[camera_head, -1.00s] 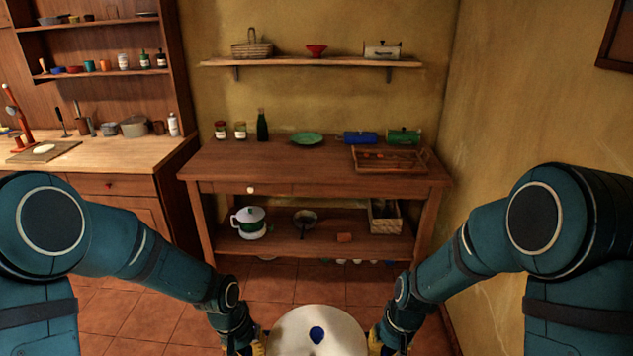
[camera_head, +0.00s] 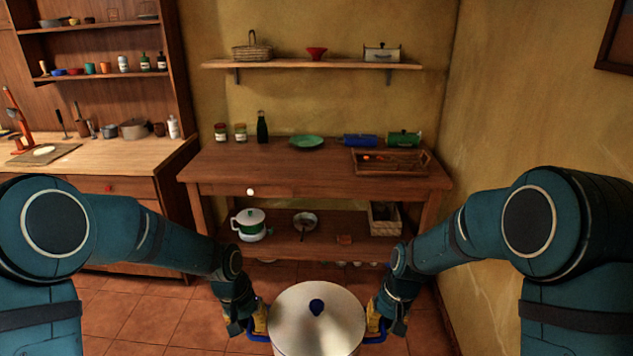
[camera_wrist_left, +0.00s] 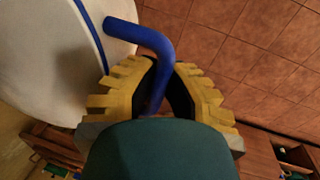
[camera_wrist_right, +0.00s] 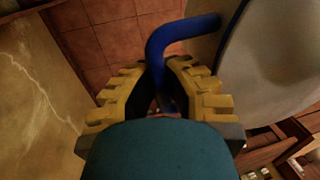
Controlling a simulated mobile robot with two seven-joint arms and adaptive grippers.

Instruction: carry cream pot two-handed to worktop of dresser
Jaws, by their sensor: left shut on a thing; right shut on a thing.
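The cream pot (camera_head: 318,325) has a cream lid with a blue knob and a blue handle on each side. It is held level between my two arms at the bottom middle of the head view. My left gripper (camera_head: 260,320) is shut on its left handle, a blue bar that shows between the yellow fingers in the left wrist view (camera_wrist_left: 158,85). My right gripper (camera_head: 376,322) is shut on the right handle, as the right wrist view (camera_wrist_right: 165,88) shows. The dresser's worktop (camera_head: 120,160) is the pale wooden surface at the left, beyond my left arm. The pot's underside is out of view.
On the dresser worktop stand a cutting board (camera_head: 44,153), a grey pot (camera_head: 133,129) and a white bottle (camera_head: 173,126). A dark wooden table (camera_head: 270,175) stands ahead, with jars, a green plate and a tray (camera_head: 388,170). Tiled floor (camera_head: 200,312) lies between.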

